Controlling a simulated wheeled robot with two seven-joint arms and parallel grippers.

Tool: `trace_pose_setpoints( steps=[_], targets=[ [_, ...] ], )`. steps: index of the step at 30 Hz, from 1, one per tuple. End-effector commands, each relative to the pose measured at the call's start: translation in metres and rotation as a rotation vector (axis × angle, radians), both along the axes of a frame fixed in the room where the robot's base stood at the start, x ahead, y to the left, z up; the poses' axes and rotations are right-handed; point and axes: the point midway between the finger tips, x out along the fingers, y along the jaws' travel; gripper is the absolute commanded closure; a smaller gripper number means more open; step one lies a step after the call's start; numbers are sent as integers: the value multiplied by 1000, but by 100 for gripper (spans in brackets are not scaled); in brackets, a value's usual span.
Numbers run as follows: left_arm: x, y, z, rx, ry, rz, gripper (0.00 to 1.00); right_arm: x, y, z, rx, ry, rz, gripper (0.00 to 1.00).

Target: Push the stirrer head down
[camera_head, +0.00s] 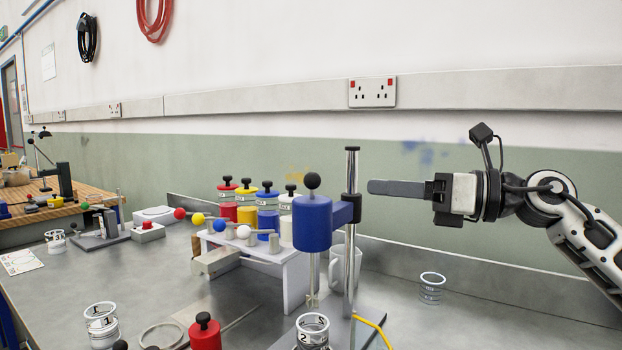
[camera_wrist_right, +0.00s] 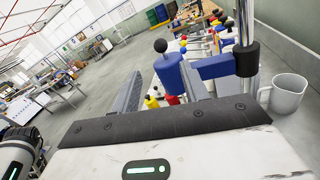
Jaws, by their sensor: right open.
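The stirrer head (camera_head: 312,224) is a blue cylinder with a black ball knob (camera_head: 312,181) on top. A blue arm joins it to an upright chrome post (camera_head: 351,260). It stands high, its thin shaft hanging above a white marked cup (camera_head: 313,330). My right gripper (camera_head: 370,187) is open and empty, level with the knob, to its right and apart from it. In the right wrist view the stirrer head (camera_wrist_right: 169,72) shows beyond and between the fingers (camera_wrist_right: 163,88). My left gripper is out of view.
A white mug (camera_wrist_right: 285,93) stands near the post; several coloured jars and a white rack (camera_head: 290,280) stand to the left. A red weight-like object (camera_head: 205,333) is at the front. A small ringed cup (camera_head: 432,287) stands at right with bare bench around it.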

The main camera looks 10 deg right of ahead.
Motion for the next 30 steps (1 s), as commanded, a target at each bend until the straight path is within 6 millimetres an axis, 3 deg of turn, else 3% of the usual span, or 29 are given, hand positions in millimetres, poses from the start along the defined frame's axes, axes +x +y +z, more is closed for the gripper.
trace_pose_setpoints(
  steps=[9,15,21,30],
  targets=[
    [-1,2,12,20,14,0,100,39,60,4,2,0,4,55],
    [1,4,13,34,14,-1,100,58,87,2,3,2,2,55],
    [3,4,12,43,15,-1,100,67,99,1,1,2,-1,55],
    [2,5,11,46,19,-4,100,68,101,0,0,1,-1,55]
  ],
)
